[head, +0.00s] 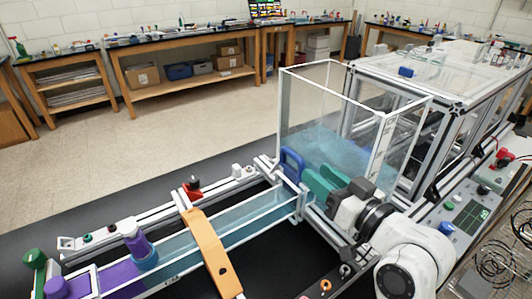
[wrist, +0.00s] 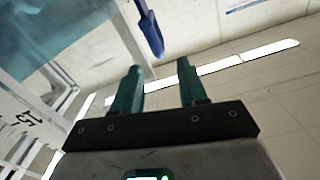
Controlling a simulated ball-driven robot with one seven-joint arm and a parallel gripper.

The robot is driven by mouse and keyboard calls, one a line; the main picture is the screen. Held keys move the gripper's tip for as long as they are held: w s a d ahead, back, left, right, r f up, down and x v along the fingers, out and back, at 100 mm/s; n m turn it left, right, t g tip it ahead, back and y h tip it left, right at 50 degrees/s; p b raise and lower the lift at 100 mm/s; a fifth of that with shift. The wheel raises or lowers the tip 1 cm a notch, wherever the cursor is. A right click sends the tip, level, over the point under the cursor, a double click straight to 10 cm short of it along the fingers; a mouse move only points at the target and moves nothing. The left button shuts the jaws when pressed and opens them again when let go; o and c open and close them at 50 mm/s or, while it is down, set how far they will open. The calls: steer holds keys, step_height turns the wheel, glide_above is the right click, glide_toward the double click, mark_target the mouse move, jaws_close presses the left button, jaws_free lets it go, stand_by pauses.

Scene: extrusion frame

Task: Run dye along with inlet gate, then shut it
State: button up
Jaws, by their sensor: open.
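A blue looped handle (head: 291,161), which looks like the inlet gate's, stands where the channel meets the clear tank. The tank (head: 282,100) holds blue water. My gripper (head: 313,181) has green fingers, open and empty, just right of the handle and apart from it. In the wrist view the blue handle (wrist: 150,30) shows beyond the fingertips of my gripper (wrist: 160,75). The clear channel (head: 258,228) holds bluish water, with purple colour toward its left end. A purple-topped bottle-like part (head: 138,243) stands at the channel. How far the gate is raised is unclear.
An orange strap-like bar (head: 208,250) crosses the channel. A red part (head: 192,187) sits on the far rail. A green knob (head: 35,258) and a purple knob (head: 56,287) stand at left. A control panel (head: 468,215) is at right.

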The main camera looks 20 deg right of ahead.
mark_target(298, 159)
steer(key=p+x, duration=0.2)
steer(key=x, duration=0.8)
steer(key=shift+w+f+p, duration=0.1)
steer(key=shift+w+p, duration=0.15)
steer(key=shift+p, duration=0.1)
steer(key=shift+c, duration=0.2)
jaws_close()
steer(key=shift+a, duration=0.1)
